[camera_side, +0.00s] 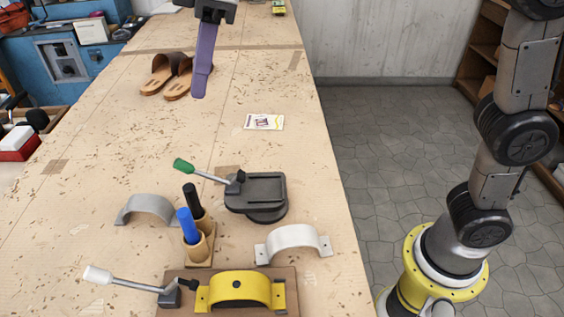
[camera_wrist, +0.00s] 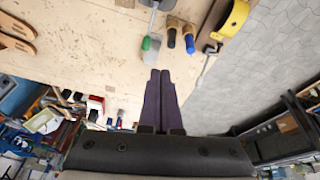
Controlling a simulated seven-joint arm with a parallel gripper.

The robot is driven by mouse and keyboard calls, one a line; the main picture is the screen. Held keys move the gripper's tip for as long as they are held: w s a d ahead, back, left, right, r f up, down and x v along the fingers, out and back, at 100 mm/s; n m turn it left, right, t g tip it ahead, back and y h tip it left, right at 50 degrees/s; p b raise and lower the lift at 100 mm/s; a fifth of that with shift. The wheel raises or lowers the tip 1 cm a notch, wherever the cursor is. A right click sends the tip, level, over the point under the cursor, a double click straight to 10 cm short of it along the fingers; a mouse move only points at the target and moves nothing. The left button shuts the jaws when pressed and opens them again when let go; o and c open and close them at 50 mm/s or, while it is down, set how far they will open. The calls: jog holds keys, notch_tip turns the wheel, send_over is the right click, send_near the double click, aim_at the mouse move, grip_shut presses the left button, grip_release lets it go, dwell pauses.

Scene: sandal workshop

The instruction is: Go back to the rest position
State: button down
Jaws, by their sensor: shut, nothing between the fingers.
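My gripper (camera_side: 200,93) has long purple fingers pointing down. In the side view it hangs over the far part of the wooden bench (camera_side: 110,130), just right of a pair of brown sandals (camera_side: 165,75). In the wrist view the fingers of my gripper (camera_wrist: 158,72) lie side by side, shut, with nothing between them. The top of my gripper is cut off by the upper edge of the side view.
On the bench stand a black clamp with a green handle (camera_side: 182,165), a yellow arch (camera_side: 240,291), grey (camera_side: 148,207) and white arches (camera_side: 292,240), and black and blue-handled tools (camera_side: 186,222). A small card (camera_side: 264,122) lies mid-bench. The bench between sandals and clamp is mostly clear.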

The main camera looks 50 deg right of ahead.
jog(key=s+d+f+m+t+h, duration=0.1)
jog(key=s+d+m, duration=0.3)
jog(key=d, duration=0.6)
jog(key=s+d+f+m+t, duration=0.15)
jog(key=s+d, duration=0.35)
jog(key=d, duration=0.5)
jog(key=s+d+f+m, duration=0.2)
jog(key=s+f, duration=0.3)
jog(key=f, duration=0.1)
jog(key=s+d+f+m+h, duration=0.1)
jog(key=s+d+f+m, duration=0.2)
jog(key=f, duration=0.4)
jog(key=shift+s+d+m+t, duration=0.3)
jog(key=shift+s+m+t, duration=0.05)
jog(key=shift+s, duration=0.5)
